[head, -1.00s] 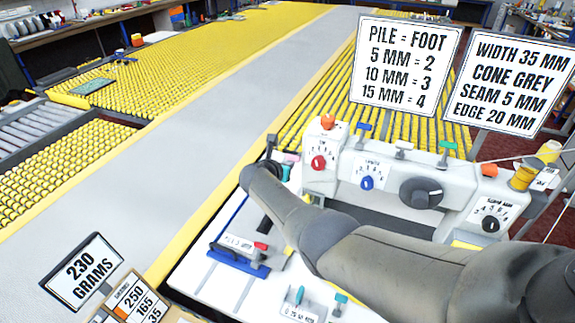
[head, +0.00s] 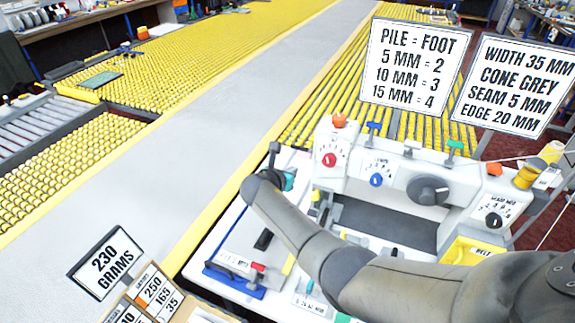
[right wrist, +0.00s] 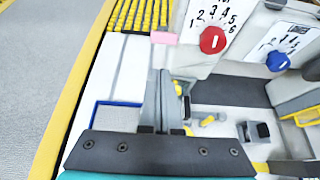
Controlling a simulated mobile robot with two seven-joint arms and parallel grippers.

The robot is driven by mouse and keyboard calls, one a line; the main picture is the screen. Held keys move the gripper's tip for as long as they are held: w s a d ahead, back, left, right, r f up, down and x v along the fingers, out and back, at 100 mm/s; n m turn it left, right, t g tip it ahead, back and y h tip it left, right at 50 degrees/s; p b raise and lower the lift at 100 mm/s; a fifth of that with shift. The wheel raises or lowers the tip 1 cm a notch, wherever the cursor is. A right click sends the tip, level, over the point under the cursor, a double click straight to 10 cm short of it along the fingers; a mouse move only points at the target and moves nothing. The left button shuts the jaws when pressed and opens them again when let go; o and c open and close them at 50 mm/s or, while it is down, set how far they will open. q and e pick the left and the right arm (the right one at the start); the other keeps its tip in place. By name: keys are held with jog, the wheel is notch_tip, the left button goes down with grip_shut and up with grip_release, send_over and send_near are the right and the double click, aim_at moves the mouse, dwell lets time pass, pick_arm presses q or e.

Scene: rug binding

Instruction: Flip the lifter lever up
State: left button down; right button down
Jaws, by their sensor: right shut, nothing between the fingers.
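The white sewing machine (head: 395,185) stands at the right, with a red dial (head: 329,160), a blue dial (head: 376,180) and a big dark knob (head: 428,190) on its front. I cannot tell for certain which part is the lifter lever. A pink-tipped piece (right wrist: 163,38) sticks out at the machine's left end in the right wrist view, just beyond my fingertips. My right gripper (right wrist: 160,75) is shut and empty, pointing toward that end, apart from the pink piece as far as I can tell. My left gripper is not in view.
A blue-edged tray (head: 235,280) lies on the white bench left of my arm. A grey walkway (head: 200,125) runs along the bench's left.

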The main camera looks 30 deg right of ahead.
jog(key=shift+s+a+r, duration=0.4)
jog(key=shift+r, duration=0.2)
jog(key=shift+s+a+r, duration=0.35)
jog(key=shift+s+r, duration=0.05)
jog(key=shift+r, duration=0.2)
